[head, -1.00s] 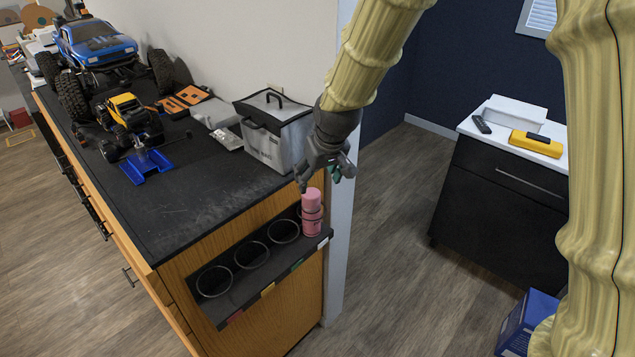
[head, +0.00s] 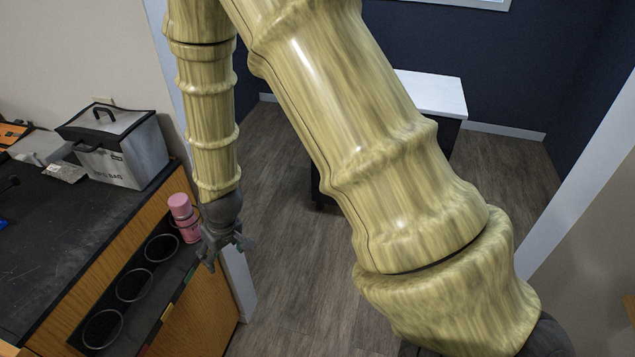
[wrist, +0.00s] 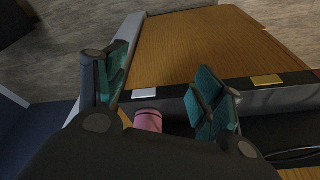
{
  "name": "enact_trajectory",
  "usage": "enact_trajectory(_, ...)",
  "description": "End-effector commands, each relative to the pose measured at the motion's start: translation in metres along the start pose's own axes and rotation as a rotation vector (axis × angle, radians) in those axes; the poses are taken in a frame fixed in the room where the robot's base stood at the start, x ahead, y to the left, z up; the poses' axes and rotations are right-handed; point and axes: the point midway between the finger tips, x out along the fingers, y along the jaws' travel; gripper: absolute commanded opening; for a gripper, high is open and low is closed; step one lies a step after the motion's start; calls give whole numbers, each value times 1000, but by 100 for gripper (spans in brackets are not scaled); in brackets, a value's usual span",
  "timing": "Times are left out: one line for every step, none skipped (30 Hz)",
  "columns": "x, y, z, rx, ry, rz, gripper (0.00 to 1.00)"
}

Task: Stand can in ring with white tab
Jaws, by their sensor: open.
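The pink can (head: 184,217) stands about upright at the far end of the black ring rack (head: 121,330). It appears to be inside the end ring, the one by the white tab. The white tab (wrist: 144,93) shows in the wrist view right beside the can's pink top (wrist: 148,121); in the head view my gripper hides it. The can's lower part is partly hidden.
Three empty rings, one of them here (head: 162,248), run along the rack toward the front. A grey lidded bag (head: 118,150) stands on the dark bench top (head: 60,225) behind. A white-topped cabinet (head: 435,93) is across the floor, partly behind my arm.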

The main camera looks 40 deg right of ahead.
Motion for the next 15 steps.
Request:
enact_trajectory(14, 2, 19, 9, -19, -1, 68)
enact_trajectory(21, 2, 28, 13, -26, 0, 68)
enact_trajectory(30, 3, 40, 20, -36, 0, 68)
enact_trajectory(37, 4, 49, 25, -43, 0, 68)
enact_trajectory(43, 5, 59, 29, -50, 1, 68)
enact_trajectory(51, 6, 72, 36, -60, 1, 68)
enact_trajectory(56, 7, 82, 40, -67, 2, 68)
enact_trajectory(62, 8, 91, 45, -74, 3, 68)
enact_trajectory(69, 9, 104, 51, -83, 5, 68)
enact_trajectory(74, 10, 114, 56, -91, 6, 68)
enact_trajectory(79, 10, 124, 61, -98, 7, 68)
enact_trajectory(85, 11, 138, 67, -108, 9, 68)
enact_trajectory(89, 12, 148, 71, -114, 11, 68)
enact_trajectory(93, 13, 158, 75, -122, 12, 68)
enact_trajectory(98, 14, 172, 81, -132, 15, 68)
